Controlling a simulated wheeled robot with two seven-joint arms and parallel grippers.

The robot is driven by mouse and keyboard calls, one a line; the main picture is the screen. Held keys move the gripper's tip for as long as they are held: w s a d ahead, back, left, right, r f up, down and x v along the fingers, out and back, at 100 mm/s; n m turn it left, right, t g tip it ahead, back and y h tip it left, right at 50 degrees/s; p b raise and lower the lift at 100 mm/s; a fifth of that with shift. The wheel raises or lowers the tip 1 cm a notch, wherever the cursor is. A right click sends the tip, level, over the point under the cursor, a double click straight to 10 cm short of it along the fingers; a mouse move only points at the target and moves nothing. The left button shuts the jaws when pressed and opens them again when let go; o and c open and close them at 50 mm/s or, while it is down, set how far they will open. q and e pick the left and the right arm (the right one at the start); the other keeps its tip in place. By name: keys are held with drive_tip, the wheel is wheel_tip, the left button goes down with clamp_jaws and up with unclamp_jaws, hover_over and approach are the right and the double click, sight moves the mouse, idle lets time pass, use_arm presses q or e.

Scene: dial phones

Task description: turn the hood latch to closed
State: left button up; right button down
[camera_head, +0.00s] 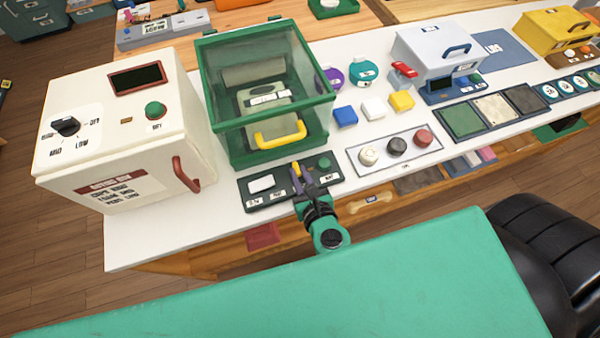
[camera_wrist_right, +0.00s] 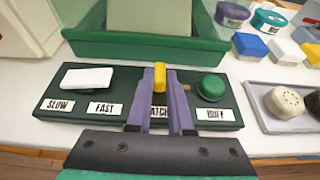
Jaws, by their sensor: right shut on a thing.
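The hood latch is a small yellow knob (camera_head: 295,166) on a dark green control panel (camera_head: 263,203) in front of the clear hood. It also shows in the right wrist view (camera_wrist_right: 160,74), standing upright over a label partly hidden by my fingers. My right gripper (camera_head: 298,176) is over the panel, its purple fingers on either side of the yellow knob and shut on it; the gripper also shows in the right wrist view (camera_wrist_right: 160,88). The green-framed hood (camera_head: 215,85) has a yellow handle (camera_head: 280,134) and appears lowered. My left gripper is not in view.
A white slider or switch (camera_wrist_right: 87,79) lies left of the latch and a green button (camera_wrist_right: 211,86) right of it. A cream box (camera_head: 120,130) stands left of the hood. A tray of round knobs (camera_head: 362,170) and coloured blocks (camera_head: 346,116) are to the right.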

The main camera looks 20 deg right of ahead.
drive_tip(key=c, duration=0.8)
unclamp_jaws()
drive_tip(key=b+v, duration=0.2)
drive_tip(key=v, duration=1.2)
drive_tip(key=shift+s+r, duration=0.15)
drive_tip(key=shift+r, duration=0.1)
